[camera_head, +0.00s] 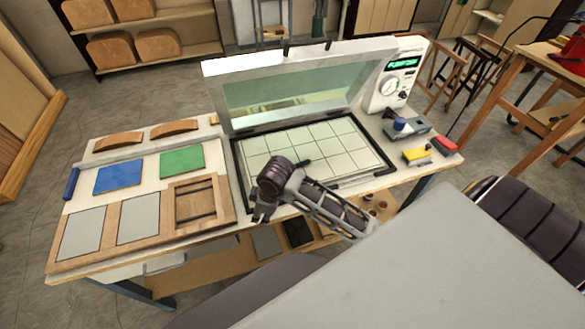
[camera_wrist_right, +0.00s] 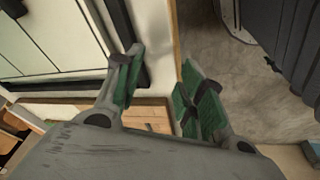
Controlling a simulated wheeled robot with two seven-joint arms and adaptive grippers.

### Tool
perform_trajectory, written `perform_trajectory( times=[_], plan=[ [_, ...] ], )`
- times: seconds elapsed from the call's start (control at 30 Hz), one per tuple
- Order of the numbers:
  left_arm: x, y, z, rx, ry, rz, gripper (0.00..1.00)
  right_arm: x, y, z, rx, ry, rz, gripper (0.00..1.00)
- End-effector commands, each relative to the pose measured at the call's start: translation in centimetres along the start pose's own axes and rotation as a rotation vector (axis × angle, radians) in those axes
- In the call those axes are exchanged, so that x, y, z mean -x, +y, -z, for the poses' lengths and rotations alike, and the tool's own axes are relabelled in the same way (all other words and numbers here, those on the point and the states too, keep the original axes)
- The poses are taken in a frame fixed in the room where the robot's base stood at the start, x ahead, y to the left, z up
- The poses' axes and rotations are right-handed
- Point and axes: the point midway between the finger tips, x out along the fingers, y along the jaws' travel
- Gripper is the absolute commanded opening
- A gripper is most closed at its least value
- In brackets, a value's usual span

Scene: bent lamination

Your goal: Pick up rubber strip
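I cannot make out a rubber strip with certainty. A dark narrow bar (camera_head: 195,203) crosses the wooden frame (camera_head: 228,190) at the right end of the material tray, but its material is unclear. My right gripper (camera_head: 263,213) is over the front edge of the bench, between that frame and the press. In the right wrist view my right gripper (camera_wrist_right: 158,78) has its green-padded fingers apart, with nothing between them. My left gripper is not in view.
The press (camera_head: 300,150) stands open with its lid raised, behind my right gripper. Left of it lie a blue sheet (camera_head: 120,176), a green sheet (camera_head: 183,161) and grey sheets (camera_head: 138,219). Small tools, including a yellow one (camera_head: 416,156), stand on the right end.

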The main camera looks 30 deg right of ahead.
Motion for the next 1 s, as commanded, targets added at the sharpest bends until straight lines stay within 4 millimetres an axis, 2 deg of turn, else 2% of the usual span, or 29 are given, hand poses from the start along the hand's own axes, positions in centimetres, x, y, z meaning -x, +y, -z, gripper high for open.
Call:
perform_trajectory(
  times=[0.43,0.77,1.0],
  plan=[
    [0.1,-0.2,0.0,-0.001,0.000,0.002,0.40,1.1,3.9,1.9,0.262,-0.081,0.019,0.39],
    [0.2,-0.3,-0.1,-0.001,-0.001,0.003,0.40,2.7,7.9,2.0,0.419,-0.166,0.035,0.39],
    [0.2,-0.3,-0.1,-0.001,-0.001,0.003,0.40,4.5,11.4,1.6,0.509,-0.232,0.049,0.39]
  ],
)
